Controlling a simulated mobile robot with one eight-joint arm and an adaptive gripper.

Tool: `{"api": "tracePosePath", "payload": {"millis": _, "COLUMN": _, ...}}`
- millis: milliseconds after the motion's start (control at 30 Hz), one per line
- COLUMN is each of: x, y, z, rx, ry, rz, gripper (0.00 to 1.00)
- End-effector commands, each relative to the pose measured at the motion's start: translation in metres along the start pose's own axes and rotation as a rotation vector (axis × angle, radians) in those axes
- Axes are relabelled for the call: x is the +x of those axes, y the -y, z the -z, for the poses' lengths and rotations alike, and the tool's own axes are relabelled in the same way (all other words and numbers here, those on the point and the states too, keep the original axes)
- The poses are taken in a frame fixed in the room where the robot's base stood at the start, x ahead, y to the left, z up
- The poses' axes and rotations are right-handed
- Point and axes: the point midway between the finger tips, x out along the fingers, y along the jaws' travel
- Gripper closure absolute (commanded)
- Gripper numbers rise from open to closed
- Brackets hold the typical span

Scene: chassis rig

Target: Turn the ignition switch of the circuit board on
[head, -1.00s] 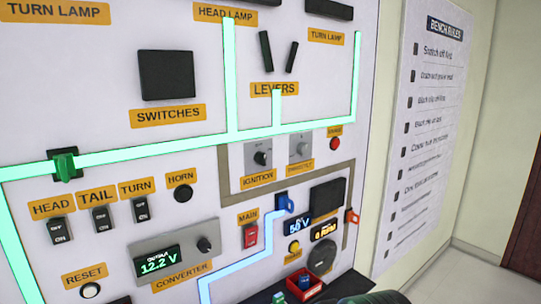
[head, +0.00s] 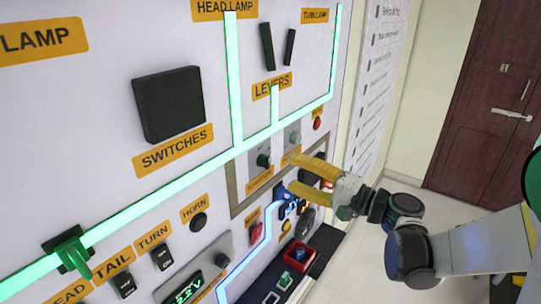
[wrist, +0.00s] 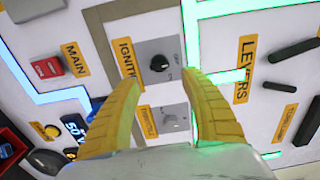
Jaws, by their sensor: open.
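The ignition switch (head: 263,160) is a small black rotary knob on a grey plate, above a yellow IGNITION label (head: 259,180). In the wrist view, the knob (wrist: 159,63) sits just beyond the gap between my fingertips, with nothing covering it. I cannot read its exact setting. My gripper (head: 292,172) has two yellow fingers, spread apart and empty. In the head view it is at the right of the knob, in front of the board. In the wrist view, the fingers (wrist: 163,80) point toward the ignition plate. Contact with the board does not show.
A second grey plate with a throttle knob (wrist: 172,118) lies beside the ignition, between my fingers. A red MAIN switch (head: 256,232), black levers (head: 267,46) and a glowing green strip (head: 180,181) surround it. The floor to the right is clear.

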Motion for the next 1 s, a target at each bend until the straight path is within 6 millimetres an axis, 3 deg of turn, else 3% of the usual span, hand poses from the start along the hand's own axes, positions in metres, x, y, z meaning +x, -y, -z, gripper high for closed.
{"api": "tracePosePath", "payload": {"millis": 200, "x": 0.046, "y": 0.000, "z": -0.002, "rx": -0.001, "ry": 0.005, "rz": -0.002, "gripper": 0.47}}
{"api": "tracePosePath", "payload": {"millis": 400, "x": 0.078, "y": 0.000, "z": -0.001, "rx": -0.001, "ry": 0.003, "rz": -0.002, "gripper": 0.47}}
{"api": "tracePosePath", "payload": {"millis": 600, "x": 0.090, "y": 0.000, "z": -0.001, "rx": -0.001, "ry": 0.001, "rz": -0.002, "gripper": 0.47}}
{"api": "tracePosePath", "payload": {"millis": 833, "x": 0.090, "y": 0.000, "z": -0.001, "rx": -0.001, "ry": 0.000, "rz": -0.002, "gripper": 0.47}}
{"api": "tracePosePath", "payload": {"millis": 867, "x": 0.090, "y": 0.000, "z": -0.001, "rx": -0.001, "ry": 0.000, "rz": -0.002, "gripper": 0.52}}
{"api": "tracePosePath", "payload": {"millis": 1000, "x": 0.090, "y": 0.000, "z": -0.001, "rx": -0.001, "ry": 0.000, "rz": -0.002, "gripper": 0.95}}
